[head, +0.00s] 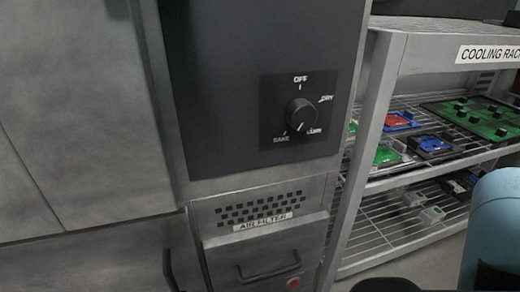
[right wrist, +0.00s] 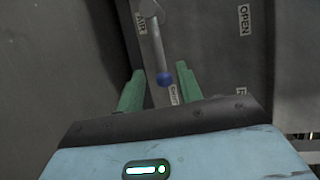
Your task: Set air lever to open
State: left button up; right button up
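The knob is close to a partly hidden label that seems to read SHUT (right wrist: 174,95); the OPEN label (right wrist: 244,20) is up to the right. My right gripper (right wrist: 160,72) is open, its green fingers on either side of the knob in the picture. I cannot tell the depth between them. My left gripper is not in view.
The head view shows an oven panel with a dial (head: 300,113), an air filter drawer (head: 262,262) below, and a cooling rack (head: 390,62) with circuit boards at right. My blue right arm is at the right edge. The lever is not visible there.

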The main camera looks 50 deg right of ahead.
jog(key=shift+b+x, duration=1)
jog(key=shift+x, duration=2.7)
jog(key=shift+c, duration=0.4)
jog(key=c, duration=0.7)
grip_shut()
